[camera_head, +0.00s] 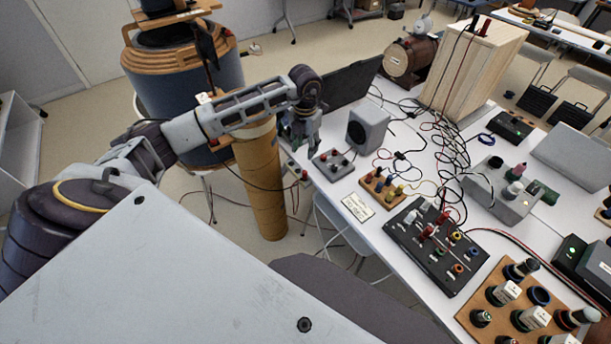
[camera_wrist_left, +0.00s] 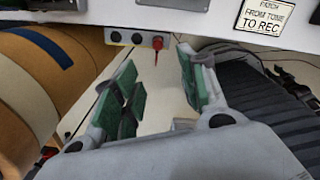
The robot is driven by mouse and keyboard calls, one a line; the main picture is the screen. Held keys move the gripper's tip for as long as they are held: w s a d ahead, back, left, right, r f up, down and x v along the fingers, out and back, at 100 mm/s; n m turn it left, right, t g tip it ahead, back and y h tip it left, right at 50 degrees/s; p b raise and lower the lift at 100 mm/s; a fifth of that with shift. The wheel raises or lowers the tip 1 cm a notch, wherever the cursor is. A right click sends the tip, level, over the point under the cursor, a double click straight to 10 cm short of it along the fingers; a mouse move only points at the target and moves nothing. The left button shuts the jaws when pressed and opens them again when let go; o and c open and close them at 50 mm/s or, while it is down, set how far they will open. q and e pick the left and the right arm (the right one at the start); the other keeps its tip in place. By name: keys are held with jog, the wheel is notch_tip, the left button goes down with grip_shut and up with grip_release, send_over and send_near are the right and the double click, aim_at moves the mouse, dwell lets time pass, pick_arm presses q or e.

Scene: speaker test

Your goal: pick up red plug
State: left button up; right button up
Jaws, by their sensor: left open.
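A small red plug (camera_head: 304,175) sits in a small grey socket box (camera_head: 293,168) at the table's near-left edge. In the left wrist view the red plug (camera_wrist_left: 157,43) hangs at the right end of the socket box (camera_wrist_left: 125,37), just beyond the fingertips and between them in the picture. My left gripper (camera_head: 300,142) points down above the table edge, over the socket box in the head view. In the wrist view its green-padded fingers (camera_wrist_left: 157,72) are apart with nothing between them. Other red plugs (camera_head: 426,230) stand in the black panel. My right gripper is not in view.
A grey speaker (camera_head: 367,128), a grey connector box (camera_head: 333,164) and a black panel (camera_head: 436,246) crowd the white table, with many loose cables. A tan cylinder (camera_head: 262,180) stands beside the table edge, close to my left arm.

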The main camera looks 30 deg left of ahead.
pick_arm(q)
send_over(305, 171)
jog(key=f, duration=0.8)
jog(key=shift+s+d, duration=0.2)
jog(key=shift+s, duration=0.05)
jog(key=shift+f, duration=0.3)
jog(key=shift+f+p, duration=0.3)
jog(key=shift+f, duration=0.1)
jog(key=f, duration=0.3)
jog(key=shift+w+a+f, duration=0.15)
jog(key=shift+a+f, duration=0.05)
jog(key=shift+f, duration=0.55)
jog(key=shift+c, duration=0.6)
jog(key=c, duration=0.5)
grip_shut()
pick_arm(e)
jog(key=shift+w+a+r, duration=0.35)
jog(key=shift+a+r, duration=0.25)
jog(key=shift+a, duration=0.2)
